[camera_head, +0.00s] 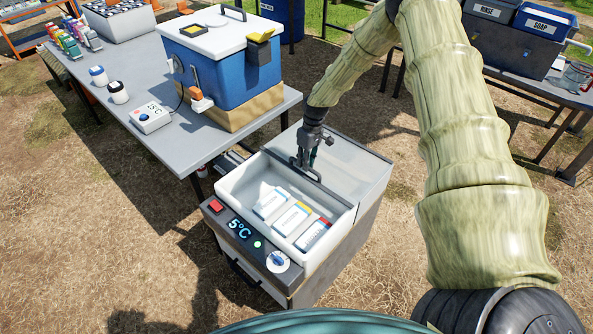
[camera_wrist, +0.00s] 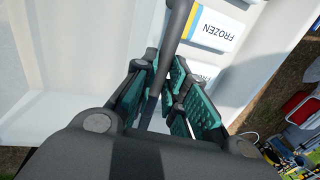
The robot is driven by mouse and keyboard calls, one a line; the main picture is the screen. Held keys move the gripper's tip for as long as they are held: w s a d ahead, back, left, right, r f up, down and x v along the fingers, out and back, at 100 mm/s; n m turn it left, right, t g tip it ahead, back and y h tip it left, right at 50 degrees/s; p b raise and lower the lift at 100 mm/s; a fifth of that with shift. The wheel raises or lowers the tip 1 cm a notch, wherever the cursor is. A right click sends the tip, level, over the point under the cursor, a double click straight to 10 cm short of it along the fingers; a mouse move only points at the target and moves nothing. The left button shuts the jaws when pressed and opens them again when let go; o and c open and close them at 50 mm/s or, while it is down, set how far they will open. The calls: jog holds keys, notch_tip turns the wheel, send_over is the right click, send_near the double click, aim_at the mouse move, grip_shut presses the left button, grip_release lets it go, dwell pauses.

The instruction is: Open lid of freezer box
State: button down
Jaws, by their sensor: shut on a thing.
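The freezer box (camera_head: 330,268) stands on the ground below the table's right end, with a 5°C display on its front panel. Its grey lid (camera_head: 352,168) covers the back part, and the front of the white interior is uncovered. Labelled packs (camera_head: 291,218) lie inside; one pack reading FROZEN (camera_wrist: 217,30) shows in the wrist view. My gripper (camera_head: 307,165) is at the lid's front edge, shut on the dark lid handle (camera_head: 312,175). In the wrist view the handle (camera_wrist: 177,30) runs between the teal finger pads (camera_wrist: 165,95).
The grey table (camera_head: 150,160) at left holds a blue cooler (camera_head: 220,70), a small meter (camera_head: 153,117) and two capped bottles. A wash station (camera_head: 515,45) stands at back right.

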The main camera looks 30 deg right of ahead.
jog(key=shift+w+d, duration=0.1)
jog(key=shift+d, duration=0.3)
jog(key=c, duration=1.5)
grip_release()
jog(key=shift+o, duration=0.2)
notch_tip(320, 180, up, 12)
jog(key=d, duration=0.2)
jog(key=shift+w+f, duration=0.15)
jog(key=shift+w, duration=0.3)
jog(key=shift+d, duration=0.1)
